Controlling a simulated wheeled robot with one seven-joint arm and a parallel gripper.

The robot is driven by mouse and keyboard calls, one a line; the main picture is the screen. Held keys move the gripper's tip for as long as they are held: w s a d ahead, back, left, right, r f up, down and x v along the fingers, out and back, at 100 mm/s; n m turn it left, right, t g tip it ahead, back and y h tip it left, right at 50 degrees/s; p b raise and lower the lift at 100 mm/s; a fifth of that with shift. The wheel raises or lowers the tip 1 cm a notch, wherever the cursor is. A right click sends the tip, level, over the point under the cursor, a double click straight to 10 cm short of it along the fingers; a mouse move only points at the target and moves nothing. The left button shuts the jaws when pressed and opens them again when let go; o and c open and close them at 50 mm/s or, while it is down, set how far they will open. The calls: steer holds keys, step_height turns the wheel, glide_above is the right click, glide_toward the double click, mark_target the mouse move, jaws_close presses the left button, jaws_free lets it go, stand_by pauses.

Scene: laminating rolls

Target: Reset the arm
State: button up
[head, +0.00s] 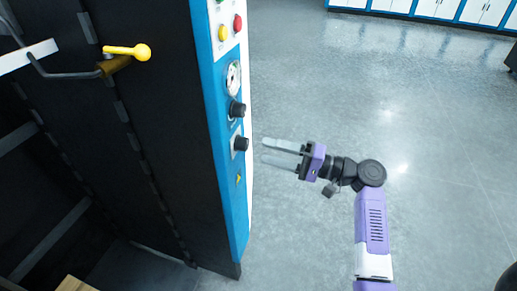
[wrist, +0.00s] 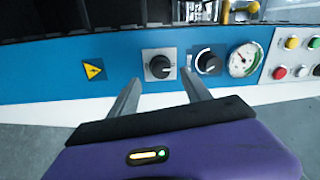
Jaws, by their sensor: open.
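My gripper (head: 283,152) is in the head view, its two grey fingers apart and pointing left toward the machine's blue control panel (head: 228,160). Nothing is between the fingers. The lower black knob (head: 241,143) is just left of the fingertips. In the wrist view, my open gripper (wrist: 158,88) faces the panel, with that knob (wrist: 160,67) beyond the gap between the fingertips. Whether the tips touch the panel is hard to tell, but a gap shows in the head view. My purple and white arm reaches up from the lower right.
The panel also carries a second knob (head: 237,109), a gauge (head: 233,77), a red button (head: 238,23) and a yellow button (head: 222,33). A yellow-knobbed lever (head: 142,51) is on the dark machine body. Open grey floor (head: 440,130) lies to the right; white cabinets (head: 437,8) stand far back.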

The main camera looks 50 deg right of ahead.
steer(key=shift+v, duration=1.2)
